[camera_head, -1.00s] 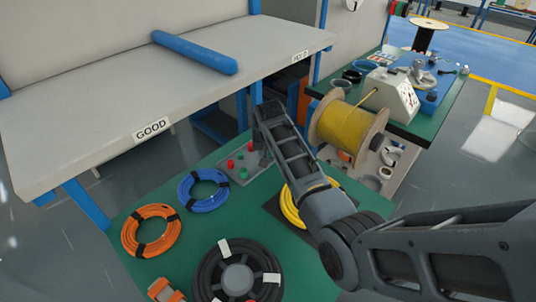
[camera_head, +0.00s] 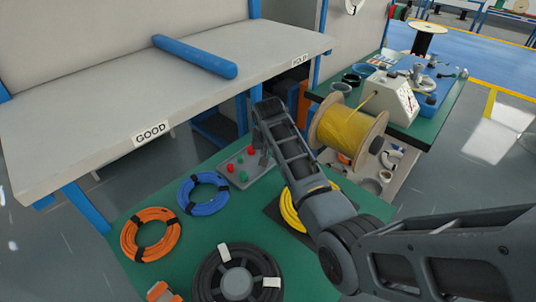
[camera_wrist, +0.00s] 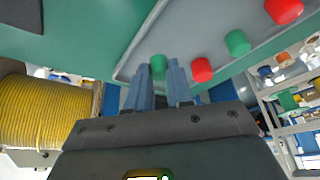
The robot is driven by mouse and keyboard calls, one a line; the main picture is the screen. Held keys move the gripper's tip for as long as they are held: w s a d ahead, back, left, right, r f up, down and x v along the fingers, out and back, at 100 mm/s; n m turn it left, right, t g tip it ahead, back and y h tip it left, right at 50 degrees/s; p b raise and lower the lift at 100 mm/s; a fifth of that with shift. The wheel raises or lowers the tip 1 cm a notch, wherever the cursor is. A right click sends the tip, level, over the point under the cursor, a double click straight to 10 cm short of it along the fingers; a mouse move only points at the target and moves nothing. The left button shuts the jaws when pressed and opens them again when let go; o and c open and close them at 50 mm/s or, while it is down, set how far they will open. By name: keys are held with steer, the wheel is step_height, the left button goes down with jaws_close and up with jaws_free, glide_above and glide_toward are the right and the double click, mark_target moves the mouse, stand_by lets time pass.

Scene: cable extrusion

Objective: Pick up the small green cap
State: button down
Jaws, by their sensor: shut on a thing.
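In the wrist view, a small green cap (camera_wrist: 158,64) sits between the tips of my gripper (camera_wrist: 160,73). My gripper is shut on this cap, over the edge of a grey tray (camera_wrist: 190,38). I cannot tell whether the cap is clear of the tray. A second green cap (camera_wrist: 238,42) and two red caps, one near (camera_wrist: 203,70) and one farther off (camera_wrist: 284,10), stand on the tray. In the head view, my gripper (camera_head: 264,157) reaches down at the tray's right side, and the arm hides the held cap.
The green table (camera_head: 190,245) also carries a blue cable coil (camera_head: 203,193), an orange coil (camera_head: 151,235), a black coil (camera_head: 237,281) and a yellow coil (camera_head: 291,211) beside my arm. A yellow cable spool (camera_head: 347,130) stands right of my arm. A grey shelf (camera_head: 80,110) lies behind.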

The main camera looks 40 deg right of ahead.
step_height(320, 180, up, 5)
steer(key=s+a+b, duration=0.2)
steer(key=s+a, duration=1)
steer(key=s, duration=0.1)
steer(key=shift+a+r, duration=0.2)
steer(key=c, duration=1.6)
jaws_free()
steer(key=shift+c, duration=0.7)
